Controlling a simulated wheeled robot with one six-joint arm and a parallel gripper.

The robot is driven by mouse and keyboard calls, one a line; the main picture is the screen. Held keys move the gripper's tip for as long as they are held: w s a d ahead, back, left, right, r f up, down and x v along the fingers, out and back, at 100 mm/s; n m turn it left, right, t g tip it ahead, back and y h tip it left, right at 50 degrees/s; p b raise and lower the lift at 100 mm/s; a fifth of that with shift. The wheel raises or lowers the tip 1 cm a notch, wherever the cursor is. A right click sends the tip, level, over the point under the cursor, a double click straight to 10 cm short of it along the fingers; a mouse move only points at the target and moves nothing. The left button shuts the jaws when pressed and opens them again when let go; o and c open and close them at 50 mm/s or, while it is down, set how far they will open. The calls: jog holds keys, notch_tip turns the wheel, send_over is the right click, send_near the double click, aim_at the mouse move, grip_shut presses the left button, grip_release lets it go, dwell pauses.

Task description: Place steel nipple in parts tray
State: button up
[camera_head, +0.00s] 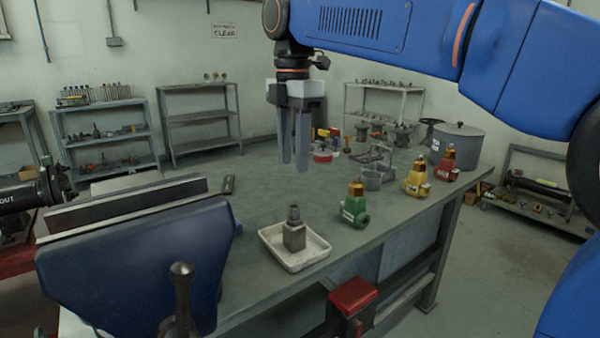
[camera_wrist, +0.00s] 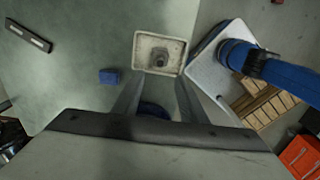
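A shallow white parts tray (camera_head: 272,241) sits on the bench near its front edge, right of the vise. A grey metal part (camera_head: 294,234) with a squarish body and a narrower neck stands upright in it; it looks like the steel nipple, though I cannot be sure. In the wrist view, the tray (camera_wrist: 140,62) and the part (camera_wrist: 159,57) show just beyond my fingertips. My gripper (camera_head: 294,162) points down, raised above the bench, behind the tray in the head view. Its fingers are apart with nothing between them; they also show in the wrist view (camera_wrist: 157,84).
A blue vise (camera_head: 130,265) stands left of the tray. Green (camera_head: 355,205), yellow (camera_head: 416,178) and red (camera_head: 447,165) valve bodies line the bench to the right. A grey pot (camera_head: 456,148) stands at the far end. A small blue block (camera_wrist: 109,76) lies near the tray.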

jog(key=shift+d+r, duration=0.1)
jog(key=shift+r, duration=0.1)
jog(key=s+d+f+m+t, duration=0.1)
jog(key=s+d+f+m, duration=0.4)
jog(key=d, duration=0.4)
jog(key=s+d+f+m+t, duration=0.1)
jog(key=s+d+f+m, duration=0.3)
jog(key=d+f+m, duration=0.3)
jog(key=s+d+f+m+t, duration=0.1)
jog(key=s+d+f+m, duration=0.4)
jog(key=f, duration=0.3)
jog(key=s+d+f+m+t, duration=0.1)
jog(key=s+d+f+m, duration=0.5)
jog(key=s+f+m, duration=0.1)
jog(key=shift+s+d+f+m+t, duration=0.2)
jog(key=shift+s+f+m+t, duration=0.15)
jog(key=shift+f, duration=0.35)
